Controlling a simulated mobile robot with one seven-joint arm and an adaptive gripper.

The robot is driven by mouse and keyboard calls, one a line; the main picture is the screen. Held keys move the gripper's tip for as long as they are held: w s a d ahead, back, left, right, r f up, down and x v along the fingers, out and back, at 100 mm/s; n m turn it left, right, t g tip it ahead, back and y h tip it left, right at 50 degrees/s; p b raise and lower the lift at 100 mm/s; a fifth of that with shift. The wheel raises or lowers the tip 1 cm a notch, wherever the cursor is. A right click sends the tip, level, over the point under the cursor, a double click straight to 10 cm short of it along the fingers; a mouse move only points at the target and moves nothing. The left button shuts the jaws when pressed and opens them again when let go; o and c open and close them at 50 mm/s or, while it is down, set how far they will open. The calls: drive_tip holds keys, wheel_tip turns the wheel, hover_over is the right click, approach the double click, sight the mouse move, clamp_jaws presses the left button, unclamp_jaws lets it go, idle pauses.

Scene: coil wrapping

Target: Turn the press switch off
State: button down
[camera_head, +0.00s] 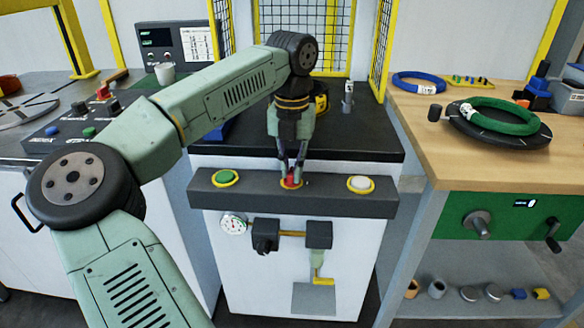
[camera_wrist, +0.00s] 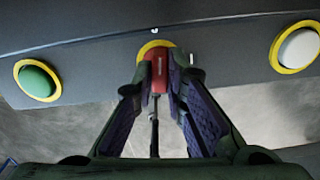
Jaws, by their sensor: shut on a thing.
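The press switch is a red knob (camera_head: 291,183) in a yellow ring at the middle of the dark control bar (camera_head: 330,200). It sits between a green button (camera_head: 225,178) and a white button (camera_head: 360,184). My gripper (camera_head: 291,175) points down at the bar and is shut on the red knob. In the wrist view the red knob (camera_wrist: 158,72) stands between my two fingers, with part of its yellow ring (camera_wrist: 150,46) showing behind it. The fingers partly hide the knob in the head view, so its exact turn is hard to tell.
A pressure gauge (camera_head: 233,223) and pipe fittings (camera_head: 291,234) hang below the bar. Behind it is a black worktop (camera_head: 370,140) with a yellow-framed mesh guard (camera_head: 305,35). A wooden table (camera_head: 420,115) at right bears a green coil (camera_head: 500,115) and a blue coil (camera_head: 418,82).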

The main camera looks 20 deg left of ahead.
sight(292, 171)
drive_tip(key=shift+n, duration=0.7)
drive_tip(key=c, duration=1.6)
unclamp_jaws()
drive_tip(key=shift+r, duration=0.1)
wheel_tip(292, 171, up, 12)
